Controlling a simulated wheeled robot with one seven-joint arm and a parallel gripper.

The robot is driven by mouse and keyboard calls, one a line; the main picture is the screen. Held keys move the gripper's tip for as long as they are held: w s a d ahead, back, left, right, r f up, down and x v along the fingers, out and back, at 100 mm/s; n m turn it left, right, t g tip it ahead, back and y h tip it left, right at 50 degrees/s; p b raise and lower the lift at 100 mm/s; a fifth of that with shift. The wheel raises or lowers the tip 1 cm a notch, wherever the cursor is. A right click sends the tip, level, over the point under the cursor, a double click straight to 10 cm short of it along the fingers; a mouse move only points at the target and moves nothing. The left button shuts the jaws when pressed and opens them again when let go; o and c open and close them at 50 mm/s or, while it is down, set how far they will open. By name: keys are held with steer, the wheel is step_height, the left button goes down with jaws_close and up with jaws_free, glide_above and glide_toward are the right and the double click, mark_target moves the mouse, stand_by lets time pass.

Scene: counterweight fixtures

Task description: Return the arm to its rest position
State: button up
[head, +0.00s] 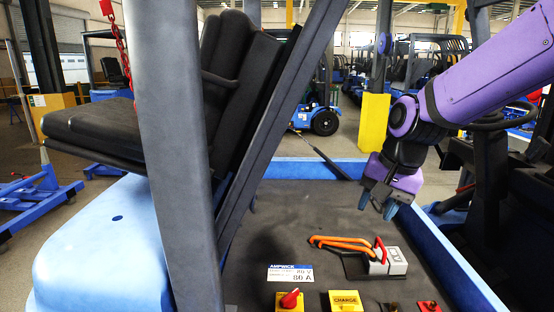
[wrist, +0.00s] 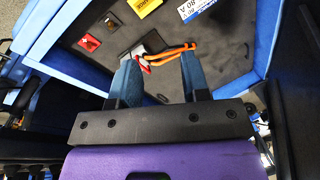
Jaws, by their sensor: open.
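My gripper (head: 377,206) hangs at the end of my purple arm, above the right part of the dark recessed panel (head: 300,210). Its two blue-grey fingers are apart with nothing between them. The wrist view shows the same open gripper (wrist: 158,66). A grey-white connector block (head: 392,262) with a red handle and orange cables (head: 342,243) lies on the panel below the gripper, apart from it. In the wrist view the orange cables (wrist: 178,50) appear beyond the fingertips.
A blue rim (head: 462,262) borders the panel on the right. A red knob (head: 290,299), a yellow charge label (head: 345,300) and a white rating label (head: 290,273) sit at the front. A grey post (head: 172,130) and black seat (head: 95,130) stand left.

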steer(key=s+d+r+n+t, duration=0.1)
steer(key=s+d+r, duration=0.1)
steer(key=s, duration=0.4)
steer(key=s+d+r+n+t+h, duration=0.1)
steer(key=s+d+r+n, duration=0.1)
steer(key=s+d, duration=0.3)
steer(key=s+d+r+n+t+h, duration=0.1)
steer(key=s+d+r, duration=0.2)
steer(key=s, duration=0.4)
steer(key=shift+s+d+r+n, duration=0.15)
steer(key=shift+d+r+n, duration=0.25)
steer(key=shift+d, duration=0.1)
